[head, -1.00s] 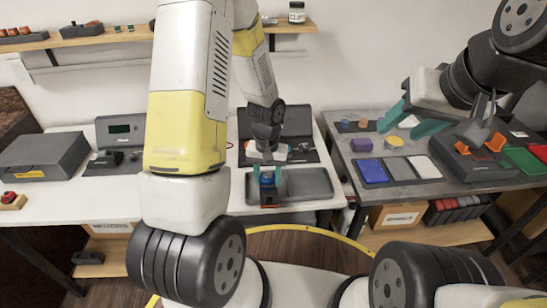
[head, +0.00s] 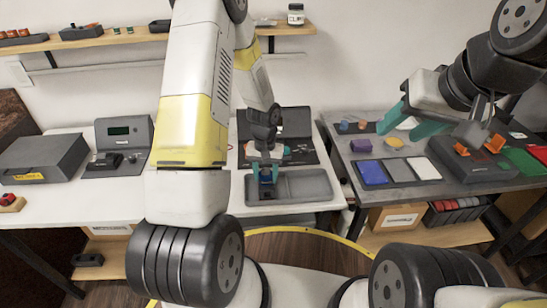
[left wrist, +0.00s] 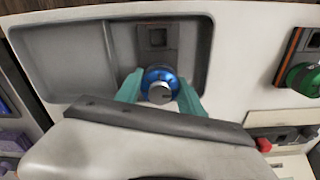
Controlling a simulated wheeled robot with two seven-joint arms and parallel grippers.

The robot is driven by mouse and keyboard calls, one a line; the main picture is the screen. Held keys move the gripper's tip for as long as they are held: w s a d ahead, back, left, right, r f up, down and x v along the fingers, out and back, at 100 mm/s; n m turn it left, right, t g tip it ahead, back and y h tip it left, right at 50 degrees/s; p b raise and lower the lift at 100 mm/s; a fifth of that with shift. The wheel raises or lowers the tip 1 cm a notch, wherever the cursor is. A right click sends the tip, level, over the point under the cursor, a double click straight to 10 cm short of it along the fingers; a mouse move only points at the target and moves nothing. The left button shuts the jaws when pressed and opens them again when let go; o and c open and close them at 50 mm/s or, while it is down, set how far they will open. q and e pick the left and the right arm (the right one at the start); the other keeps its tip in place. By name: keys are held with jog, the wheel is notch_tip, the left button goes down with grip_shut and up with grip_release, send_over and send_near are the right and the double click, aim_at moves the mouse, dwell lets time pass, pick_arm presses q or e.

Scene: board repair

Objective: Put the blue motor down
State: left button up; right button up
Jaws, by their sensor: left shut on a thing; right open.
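My left gripper (head: 266,170) is shut on the blue motor (head: 266,179), over the left part of a grey tray (head: 335,186) on the white table. In the left wrist view the motor (left wrist: 160,85) is a round blue body with a silver centre, between two teal fingers. It is in front of a small panel with a square hole (left wrist: 157,37), beside the tray's larger empty recess (left wrist: 65,60). I cannot tell whether the motor touches the tray. My right gripper (head: 413,122) is open and empty above the grey table at the right.
Blue (head: 371,173) and white (head: 424,169) bins, a purple block (head: 363,145) and a dark fixture with orange parts (head: 470,158) are on the right table. A grey case (head: 45,158) and a device with a display (head: 122,131) stand at the left.

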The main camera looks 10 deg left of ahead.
pick_arm(q)
jog(key=o, duration=1.4)
jog(key=shift+f, duration=0.1)
notch_tip(320, 180, up, 12)
jog(key=s+r+t, duration=0.2)
jog(key=s+r, duration=0.1)
jog(key=r, duration=0.7)
jog(key=s+d+r+t+h, duration=0.1)
jog(key=s+r+t, duration=0.3)
jog(key=s+r, duration=1)
jog(key=s+h, duration=0.1)
jog(key=s, duration=0.2)
jog(key=shift+r+m, duration=0.35)
jog(key=shift+m, duration=0.05)
